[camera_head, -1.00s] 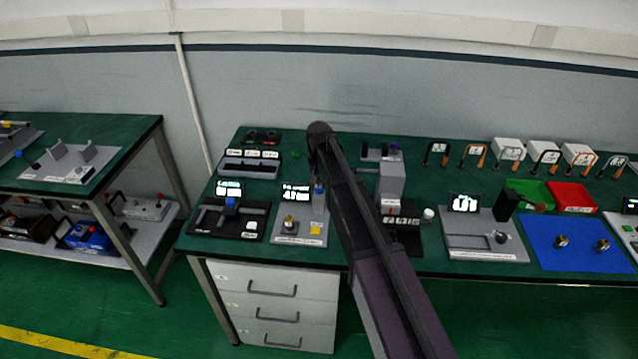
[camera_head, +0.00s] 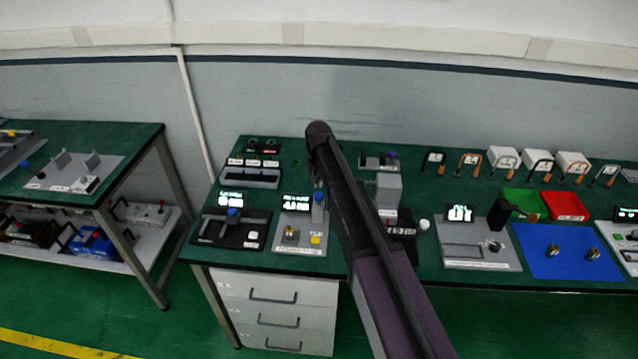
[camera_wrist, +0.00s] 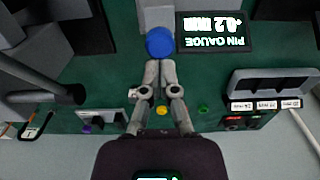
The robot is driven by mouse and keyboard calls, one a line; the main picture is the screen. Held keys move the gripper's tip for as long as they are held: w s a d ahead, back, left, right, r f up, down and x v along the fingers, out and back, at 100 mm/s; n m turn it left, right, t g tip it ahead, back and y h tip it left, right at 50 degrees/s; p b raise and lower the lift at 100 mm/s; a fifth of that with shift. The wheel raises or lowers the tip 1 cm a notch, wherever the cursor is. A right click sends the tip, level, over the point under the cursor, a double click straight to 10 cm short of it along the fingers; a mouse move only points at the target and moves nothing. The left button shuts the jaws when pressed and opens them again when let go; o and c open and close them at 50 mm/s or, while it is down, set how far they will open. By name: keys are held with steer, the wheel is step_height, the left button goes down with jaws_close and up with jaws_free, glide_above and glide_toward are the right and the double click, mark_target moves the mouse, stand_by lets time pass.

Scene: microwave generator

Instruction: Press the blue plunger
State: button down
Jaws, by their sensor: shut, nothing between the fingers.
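The blue plunger (camera_wrist: 160,42) shows in the wrist view as a round blue cap at the end of a grey block. In the head view it is the small blue part (camera_head: 318,197) beside the lit display on the grey pin gauge plate (camera_head: 288,240). My gripper (camera_wrist: 160,64) is shut and empty. Its fingertips are together right at the plunger's edge in the wrist view; I cannot tell whether they touch it. The pin gauge display (camera_wrist: 213,32) is upside down and seems to read +0.2. In the head view my arm hides most of the gripper.
A black fixture with another blue knob (camera_head: 232,212) stands left of the pin gauge. A grey block (camera_head: 388,188) stands close to its right, partly behind my arm. A long tray (camera_head: 250,180) lies behind. Green bench top shows between the fixtures.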

mark_target(318, 194)
step_height(318, 194, up, 9)
steer(key=p, duration=0.8)
steer(key=shift+f, duration=0.1)
stand_by(0.9)
